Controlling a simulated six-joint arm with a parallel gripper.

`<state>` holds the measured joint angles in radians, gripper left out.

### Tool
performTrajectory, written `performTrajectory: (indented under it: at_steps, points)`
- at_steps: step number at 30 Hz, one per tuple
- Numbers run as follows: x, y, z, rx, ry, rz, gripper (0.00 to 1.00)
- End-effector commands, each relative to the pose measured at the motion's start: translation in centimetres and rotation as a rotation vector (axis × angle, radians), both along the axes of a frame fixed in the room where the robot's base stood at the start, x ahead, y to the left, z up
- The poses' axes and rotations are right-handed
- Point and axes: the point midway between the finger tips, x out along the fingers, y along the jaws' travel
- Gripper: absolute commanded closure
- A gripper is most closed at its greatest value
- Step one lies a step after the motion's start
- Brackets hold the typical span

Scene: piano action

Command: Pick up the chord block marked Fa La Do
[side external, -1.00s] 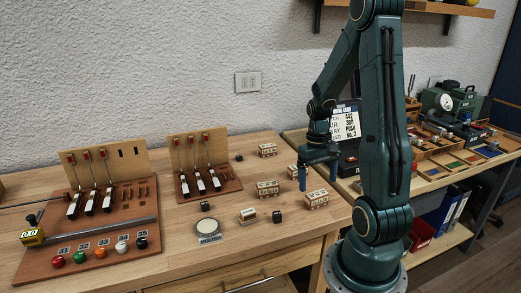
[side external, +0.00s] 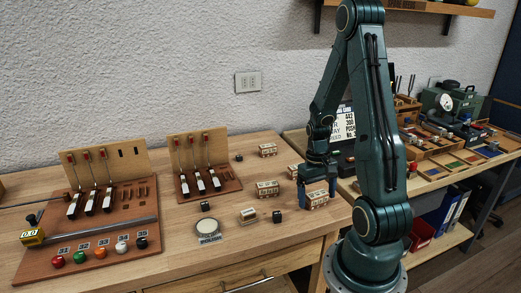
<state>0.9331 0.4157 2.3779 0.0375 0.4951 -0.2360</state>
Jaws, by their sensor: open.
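Several pale chord blocks with dark markings stand on the right part of the wooden bench. One is at the back (side external: 268,150), one in the middle (side external: 268,188), one partly behind my gripper (side external: 293,171), and one at the front right (side external: 317,200). Their markings are too small to read, so I cannot tell which says Fa La Do. My gripper (side external: 318,190) is open and points down at the front-right block. Its blue fingers appear on either side of that block; I cannot tell whether they touch it.
A round pale disc (side external: 207,227) stands near the front. Two hammer-and-key boards (side external: 203,165) fill the left. The bench's right edge is close to my gripper.

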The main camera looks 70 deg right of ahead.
Motion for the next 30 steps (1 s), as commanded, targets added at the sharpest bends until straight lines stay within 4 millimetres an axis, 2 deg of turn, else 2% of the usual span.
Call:
performTrajectory:
  at_steps: [15, 17, 23, 30]
  points:
    - [-0.02, 0.0, -0.08, 0.0, 0.0, 0.0, 0.11]
    - [-0.02, 0.0, -0.08, 0.0, 0.0, 0.0, 0.21]
    - [-0.01, -0.01, -0.07, 0.0, 0.0, 0.0, 0.6]
    - [-0.01, -0.01, -0.06, 0.0, 0.0, 0.0, 0.6]
